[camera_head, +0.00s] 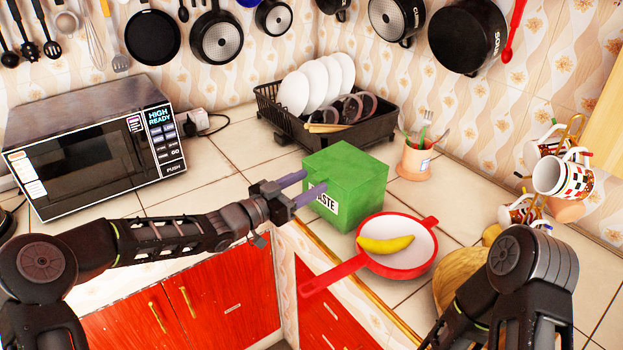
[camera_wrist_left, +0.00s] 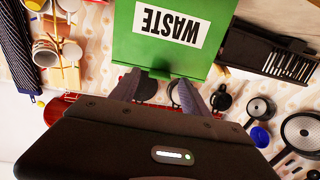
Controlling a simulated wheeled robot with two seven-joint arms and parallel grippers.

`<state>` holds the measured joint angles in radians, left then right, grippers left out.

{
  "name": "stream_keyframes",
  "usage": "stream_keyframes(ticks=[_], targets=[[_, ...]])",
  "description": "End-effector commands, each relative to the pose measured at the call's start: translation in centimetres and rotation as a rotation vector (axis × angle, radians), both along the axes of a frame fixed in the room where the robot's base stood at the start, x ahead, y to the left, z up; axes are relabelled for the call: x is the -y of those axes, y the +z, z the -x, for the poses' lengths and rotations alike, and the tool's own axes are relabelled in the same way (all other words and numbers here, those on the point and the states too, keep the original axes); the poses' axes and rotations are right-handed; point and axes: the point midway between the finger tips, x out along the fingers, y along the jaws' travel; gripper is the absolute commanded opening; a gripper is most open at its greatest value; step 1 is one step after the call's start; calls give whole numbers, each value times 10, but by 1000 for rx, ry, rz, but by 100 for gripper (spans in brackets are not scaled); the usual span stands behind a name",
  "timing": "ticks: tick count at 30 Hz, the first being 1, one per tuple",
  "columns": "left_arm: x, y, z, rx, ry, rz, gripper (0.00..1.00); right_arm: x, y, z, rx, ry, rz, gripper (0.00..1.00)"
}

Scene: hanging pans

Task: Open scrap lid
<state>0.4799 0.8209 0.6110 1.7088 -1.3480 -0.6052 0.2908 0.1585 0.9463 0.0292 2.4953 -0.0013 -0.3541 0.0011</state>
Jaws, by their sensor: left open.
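The green scrap box (camera_head: 350,175) stands on the counter near its front edge, with a white WASTE label on its front. Its green lid (camera_head: 345,160) lies flat and closed on top. The box also shows in the left wrist view (camera_wrist_left: 205,60), label upside down, with a small green tab (camera_wrist_left: 158,74) at the lid's edge. My left gripper (camera_head: 313,181) is open at the front of the box. In the left wrist view its fingers (camera_wrist_left: 162,90) are apart on either side of the tab; contact is unclear. My right gripper is out of view; only its arm shows.
A red-rimmed pan (camera_head: 433,250) holding a banana (camera_head: 385,244) sits close right of the box. A dish rack (camera_head: 330,115) with plates stands behind it, and a utensil cup (camera_head: 414,160) behind right. A microwave (camera_head: 95,140) is at left. Counter left of the box is clear.

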Motion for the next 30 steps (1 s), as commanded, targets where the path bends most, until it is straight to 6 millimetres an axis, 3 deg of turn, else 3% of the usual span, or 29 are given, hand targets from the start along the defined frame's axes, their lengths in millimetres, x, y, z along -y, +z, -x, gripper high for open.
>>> stream_keyframes(ticks=[4,13,30], targets=[[10,1,-9,0,0,0,55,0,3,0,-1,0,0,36],[12,0,-10,1,1,-1,55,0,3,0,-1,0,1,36],[11,0,-10,0,1,0,8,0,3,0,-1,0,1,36]])
